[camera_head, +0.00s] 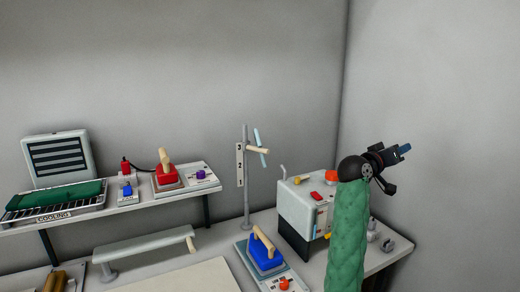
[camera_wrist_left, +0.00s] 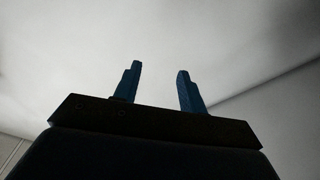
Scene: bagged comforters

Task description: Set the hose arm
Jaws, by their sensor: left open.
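What looks like the hose arm is a short wooden handle (camera_head: 257,149) and a pale blue rod (camera_head: 260,139) near the post's top. My left gripper (camera_head: 404,149) is up at the right, well apart from the post, with blue fingertips pointing right. In the left wrist view its two fingers (camera_wrist_left: 160,90) stand apart with nothing between them. My right gripper is not in view.
A white machine (camera_head: 297,207) with red and orange knobs stands right of the post. A blue press block with a wooden handle (camera_head: 264,252) is in front. A left shelf (camera_head: 130,198) holds a red press block (camera_head: 167,178) and a green pad (camera_head: 55,196). A padded board (camera_head: 145,244) lies below.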

